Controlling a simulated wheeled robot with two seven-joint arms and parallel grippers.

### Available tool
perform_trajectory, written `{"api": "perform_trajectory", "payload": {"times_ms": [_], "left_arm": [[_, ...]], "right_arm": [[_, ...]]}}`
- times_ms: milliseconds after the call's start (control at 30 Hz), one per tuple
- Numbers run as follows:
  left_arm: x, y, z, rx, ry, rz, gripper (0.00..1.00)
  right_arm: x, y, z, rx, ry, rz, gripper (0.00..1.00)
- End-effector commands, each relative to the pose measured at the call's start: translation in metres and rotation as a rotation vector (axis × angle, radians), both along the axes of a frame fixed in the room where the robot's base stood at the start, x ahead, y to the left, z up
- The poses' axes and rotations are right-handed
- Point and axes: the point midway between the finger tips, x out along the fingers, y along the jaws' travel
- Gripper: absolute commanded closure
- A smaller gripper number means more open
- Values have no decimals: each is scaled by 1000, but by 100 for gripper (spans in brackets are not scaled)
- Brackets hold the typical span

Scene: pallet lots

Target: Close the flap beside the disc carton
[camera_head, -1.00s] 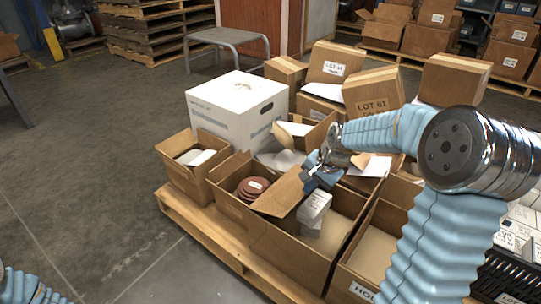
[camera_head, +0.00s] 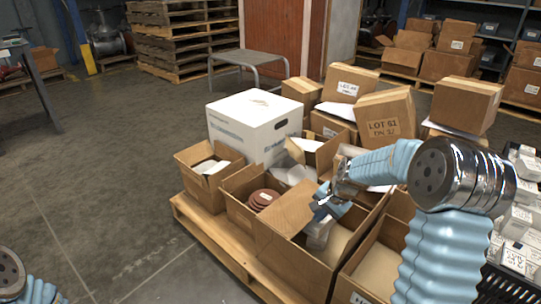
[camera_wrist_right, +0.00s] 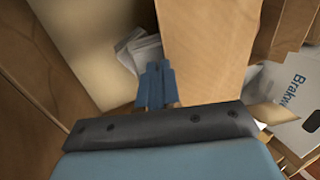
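The disc carton (camera_head: 232,207) is open, with a stack of reddish-brown discs (camera_head: 262,198) inside. To its right, an open carton (camera_head: 287,262) has a raised brown flap (camera_head: 285,208) on the side near the discs, tilted over the opening's left part. A white box (camera_head: 319,236) inside it is partly hidden. My right gripper (camera_head: 322,207) is at the flap's right edge, above this carton. In the wrist view its blue fingertips (camera_wrist_right: 156,84) are together beside the flap (camera_wrist_right: 208,45), with nothing visible between them; contact is unclear. My left gripper is out of view.
The cartons stand on a wooden pallet (camera_head: 214,240). A white carton (camera_head: 254,124) and stacked lot boxes (camera_head: 386,112) stand behind. Another open carton (camera_head: 375,268) is at the right, near a black crate (camera_head: 497,286) of white boxes.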

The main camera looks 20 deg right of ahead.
Motion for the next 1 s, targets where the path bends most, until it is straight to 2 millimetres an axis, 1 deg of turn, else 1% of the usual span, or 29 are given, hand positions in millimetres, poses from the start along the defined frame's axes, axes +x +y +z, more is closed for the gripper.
{"api": "perform_trajectory", "payload": {"times_ms": [33, 367, 767, 867, 967, 1000], "left_arm": [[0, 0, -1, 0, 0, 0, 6], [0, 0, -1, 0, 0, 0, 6], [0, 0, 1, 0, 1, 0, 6], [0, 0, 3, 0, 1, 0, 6], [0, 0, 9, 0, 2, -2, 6], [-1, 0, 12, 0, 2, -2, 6]], "right_arm": [[-2, 0, -5, 1, 9, 1, 100], [-2, 1, -7, 1, 13, 2, 100], [13, 10, -11, 2, 6, 3, 100], [11, 10, -3, 3, 3, 4, 100], [7, 7, 14, 2, 0, 3, 100], [4, 6, 23, 2, -1, 4, 100]]}}
